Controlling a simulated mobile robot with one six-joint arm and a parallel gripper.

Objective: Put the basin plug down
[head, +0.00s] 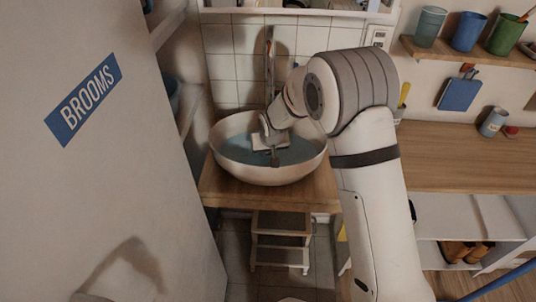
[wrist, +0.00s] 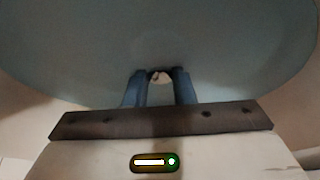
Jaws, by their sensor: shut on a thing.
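The white round basin (head: 235,172) stands on a wooden counter and holds blue-grey water (head: 300,152). My gripper (head: 275,160) points down inside the basin, over or at the water. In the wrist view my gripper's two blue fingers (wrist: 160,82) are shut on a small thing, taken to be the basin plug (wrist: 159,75). Only a bit of it shows between the fingertips, with a dark edge and a paler middle. The head view is too small to show the plug. I cannot tell whether it touches the basin's bottom.
A faucet (head: 270,60) rises behind the basin. A white door marked BROOMS (head: 110,160) stands close on the left. A step stool (head: 280,240) is below the counter. A wooden worktop (head: 450,155) lies right, with a cup (head: 493,122) on it.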

